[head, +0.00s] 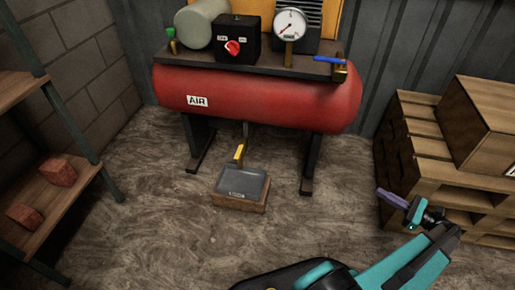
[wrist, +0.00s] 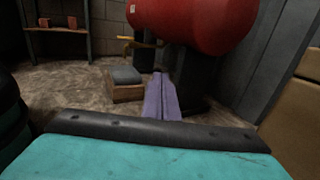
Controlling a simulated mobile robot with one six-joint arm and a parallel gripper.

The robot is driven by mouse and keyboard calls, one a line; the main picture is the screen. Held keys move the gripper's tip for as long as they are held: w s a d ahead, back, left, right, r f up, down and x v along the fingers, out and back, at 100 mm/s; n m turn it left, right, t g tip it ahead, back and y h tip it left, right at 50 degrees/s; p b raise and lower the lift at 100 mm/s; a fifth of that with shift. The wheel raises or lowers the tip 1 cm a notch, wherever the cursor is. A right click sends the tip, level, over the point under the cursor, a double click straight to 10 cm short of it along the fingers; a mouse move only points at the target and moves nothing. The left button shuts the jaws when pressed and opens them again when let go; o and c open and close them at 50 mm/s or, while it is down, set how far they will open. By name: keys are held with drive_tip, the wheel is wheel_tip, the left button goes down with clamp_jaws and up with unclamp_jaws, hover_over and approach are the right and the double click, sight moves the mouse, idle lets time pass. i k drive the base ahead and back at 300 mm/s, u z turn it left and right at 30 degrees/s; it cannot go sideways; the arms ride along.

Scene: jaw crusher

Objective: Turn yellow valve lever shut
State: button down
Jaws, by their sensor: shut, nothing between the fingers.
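The yellow valve lever (head: 239,153) hangs below the red air tank (head: 257,98) at a short dark pipe, above a grey-topped block on the floor. In the wrist view the lever (wrist: 136,42) shows as a thin yellow bar under the tank (wrist: 195,20), left of my fingers. My gripper (head: 380,191) has purple fingers and is at the right in the head view, well apart from the lever. In the wrist view my gripper (wrist: 158,75) is shut and empty, its fingers side by side. I cannot tell exactly how the lever sits to its pipe.
A block with a grey top (head: 241,190) stands under the lever. Dark tank legs (head: 309,165) stand either side. A blue lever (head: 330,60) and a gauge (head: 290,25) sit above the tank. Pallets with boxes (head: 430,150) are right, shelves with bricks (head: 50,195) left. Open floor lies between.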

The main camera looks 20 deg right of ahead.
sight(240, 146)
drive_tip(key=k, duration=0.65)
drive_tip(key=u, duration=0.7)
drive_tip(key=i, duration=1.3)
drive_tip(key=u, duration=0.2)
